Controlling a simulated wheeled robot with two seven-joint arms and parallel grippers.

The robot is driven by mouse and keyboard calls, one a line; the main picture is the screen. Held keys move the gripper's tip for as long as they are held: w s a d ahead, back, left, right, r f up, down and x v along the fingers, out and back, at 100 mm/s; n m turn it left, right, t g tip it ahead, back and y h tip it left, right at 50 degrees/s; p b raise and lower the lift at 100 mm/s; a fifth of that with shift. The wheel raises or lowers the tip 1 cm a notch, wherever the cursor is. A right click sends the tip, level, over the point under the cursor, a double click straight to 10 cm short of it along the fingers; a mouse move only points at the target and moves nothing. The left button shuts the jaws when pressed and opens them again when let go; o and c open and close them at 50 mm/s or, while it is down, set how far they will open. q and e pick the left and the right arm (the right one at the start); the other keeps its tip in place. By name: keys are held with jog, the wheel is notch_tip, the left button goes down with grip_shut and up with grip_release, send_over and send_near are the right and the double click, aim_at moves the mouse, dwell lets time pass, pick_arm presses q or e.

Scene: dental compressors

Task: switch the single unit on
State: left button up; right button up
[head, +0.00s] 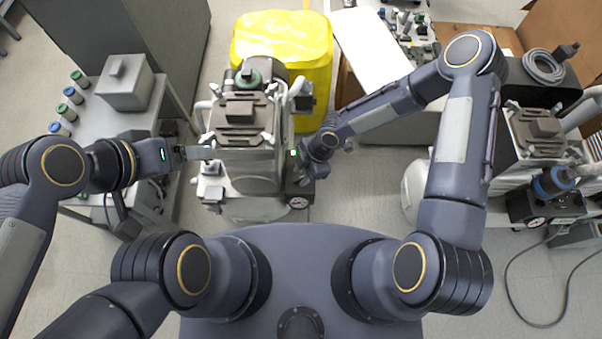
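A compressor unit (240,135) with a brown ribbed head and a green-topped cap stands in front of me, left of the picture's middle. A round gauge (298,202) sits low at its right front. My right gripper (298,166) points down at the unit's right side, close to it; my wrist hides most of its fingers. My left gripper (196,153) reaches in from the left, its fingers beside the unit's left side. I cannot tell whether either touches it. No switch is clearly visible. Another compressor (537,133) with a blue-topped cap stands at the far right, partly cut off.
A yellow bin (283,42) stands behind the unit. A grey bench (97,130) at left holds a grey box (121,82) and several small capped jars.

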jog(key=shift+x, duration=0.75)
grip_shut()
jog(key=m+b, duration=0.1)
jog(key=b, duration=0.1)
jog(key=m+t+b, duration=0.1)
jog(key=b, duration=0.2)
jog(key=m+b, duration=0.1)
jog(key=b, duration=0.2)
jog(key=shift+s+f+m+t, duration=0.1)
jog(key=shift+f+m+t, duration=0.2)
jog(key=shift+m, duration=0.1)
jog(key=shift+r+m+b, duration=0.25)
jog(key=shift+m+b, duration=0.15)
jog(key=shift+b, duration=0.15)
jog(key=shift+r, duration=0.1)
grip_release()
